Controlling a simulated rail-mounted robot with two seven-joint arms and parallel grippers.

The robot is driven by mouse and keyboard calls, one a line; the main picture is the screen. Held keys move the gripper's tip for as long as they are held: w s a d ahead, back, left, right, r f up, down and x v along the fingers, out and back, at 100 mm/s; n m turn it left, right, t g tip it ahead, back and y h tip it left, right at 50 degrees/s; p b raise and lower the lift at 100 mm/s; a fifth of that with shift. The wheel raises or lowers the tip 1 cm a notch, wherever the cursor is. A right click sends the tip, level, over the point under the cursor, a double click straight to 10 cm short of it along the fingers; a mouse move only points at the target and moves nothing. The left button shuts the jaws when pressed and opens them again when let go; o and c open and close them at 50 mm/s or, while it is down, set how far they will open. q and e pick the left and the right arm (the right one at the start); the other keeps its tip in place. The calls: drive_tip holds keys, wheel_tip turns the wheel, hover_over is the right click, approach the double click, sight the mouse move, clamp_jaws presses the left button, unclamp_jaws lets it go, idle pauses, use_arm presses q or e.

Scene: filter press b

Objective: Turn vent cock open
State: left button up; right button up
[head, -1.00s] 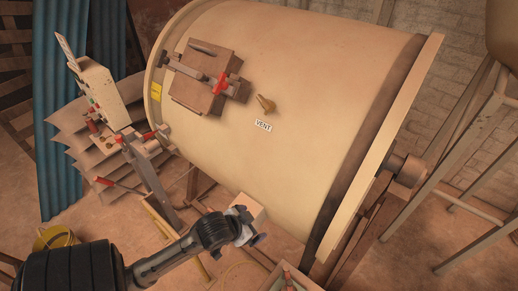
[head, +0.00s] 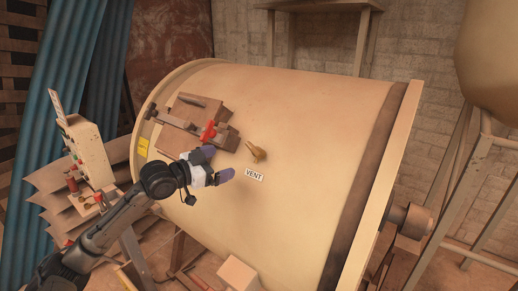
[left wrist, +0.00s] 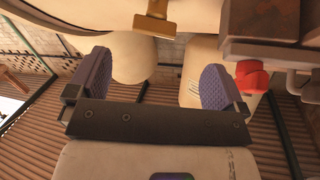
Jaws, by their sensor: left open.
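The vent cock (head: 257,152) is a small brass handle on the cream drum (head: 310,130), just above the white VENT label (head: 254,175). My left gripper (head: 217,165) is open and empty, to the left of the cock and a little below it, apart from it. In the left wrist view, the two purple pads of the gripper (left wrist: 158,87) stand wide apart. The brass cock (left wrist: 153,24) shows there at the top, beyond the pads and roughly between them. My right gripper is not in view.
A brown block with a red handle (head: 208,131) is close to my left gripper on the drum; the red part (left wrist: 251,78) also shows beside the right pad in the wrist view. A control box (head: 88,150) stands at the left. The drum right of the cock is clear.

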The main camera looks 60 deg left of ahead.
sight(252, 148)
use_arm(q)
drive_tip(key=shift+m+t, duration=0.6)
drive_tip(key=w, duration=0.3)
drive_tip(key=w+r+p, duration=0.1)
drive_tip(key=w, duration=0.3)
drive_tip(key=w+p, duration=0.1)
drive_tip(key=w, duration=0.3)
drive_tip(key=shift+w+a+r, duration=0.1)
drive_tip(key=shift+w+r, duration=0.15)
drive_tip(key=shift+r, duration=0.1)
drive_tip(key=shift+w+a+f+p, duration=0.1)
drive_tip(key=shift+w+p, duration=0.3)
drive_tip(key=shift+w, duration=0.75)
